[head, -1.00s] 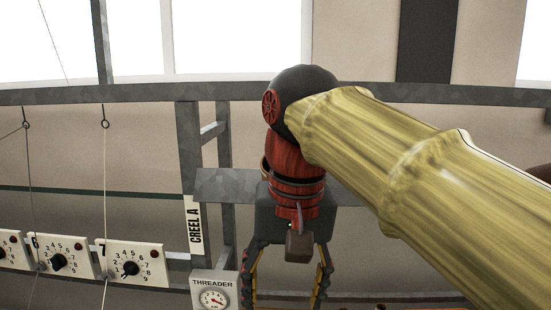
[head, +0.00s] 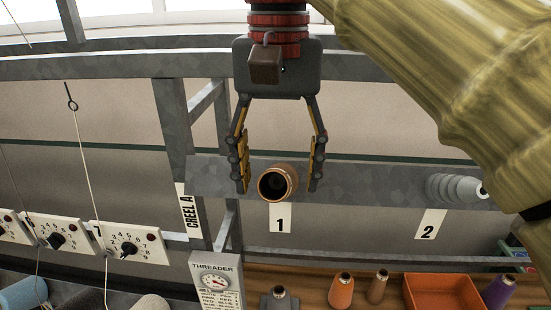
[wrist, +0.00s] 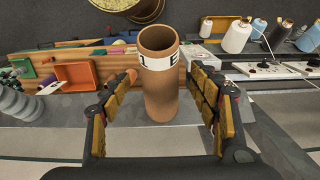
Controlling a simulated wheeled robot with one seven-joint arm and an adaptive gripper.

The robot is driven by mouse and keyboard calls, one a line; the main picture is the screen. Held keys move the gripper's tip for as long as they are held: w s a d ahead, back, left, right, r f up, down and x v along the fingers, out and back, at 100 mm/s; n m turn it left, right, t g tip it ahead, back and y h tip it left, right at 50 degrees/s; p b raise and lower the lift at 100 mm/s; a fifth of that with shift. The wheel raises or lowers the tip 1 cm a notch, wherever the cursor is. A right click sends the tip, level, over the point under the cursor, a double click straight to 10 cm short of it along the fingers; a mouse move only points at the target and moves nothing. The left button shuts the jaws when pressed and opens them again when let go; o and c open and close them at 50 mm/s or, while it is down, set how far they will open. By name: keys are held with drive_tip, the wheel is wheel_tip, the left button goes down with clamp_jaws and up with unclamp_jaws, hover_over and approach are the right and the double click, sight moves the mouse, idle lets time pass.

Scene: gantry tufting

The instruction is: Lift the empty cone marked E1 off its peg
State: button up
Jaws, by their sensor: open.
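The empty cone E1 (head: 277,183) is a bare brown tube seen end-on in the head view, above the label 1 (head: 280,217) on the grey rail. In the wrist view the cone (wrist: 159,90) stands up in the picture, with a white band showing a "1" and part of an "E". My gripper (head: 279,180) is open, one finger on each side of the cone. In the wrist view gaps show between the cone and both fingers (wrist: 166,92). The peg is hidden by the cone.
A grey ribbed peg (head: 456,188) sits at label 2 (head: 427,224) to the right. Below, a wooden shelf (head: 320,278) carries coloured cones and an orange tray (head: 441,291). A threader gauge (head: 214,283) and numbered dial plates (head: 130,243) stand left.

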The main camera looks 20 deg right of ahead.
sight(278, 194)
wheel_tip(278, 194, down, 6)
drive_tip(key=shift+r, duration=0.2)
drive_tip(key=shift+w+f, duration=0.1)
drive_tip(key=shift+f, duration=0.35)
drive_tip(key=shift+c, duration=0.6)
drive_tip(key=c, duration=1.1)
drive_tip(key=shift+c, duration=0.9)
clamp_jaws()
drive_tip(key=shift+s+r, duration=0.2)
drive_tip(key=shift+r, duration=0.05)
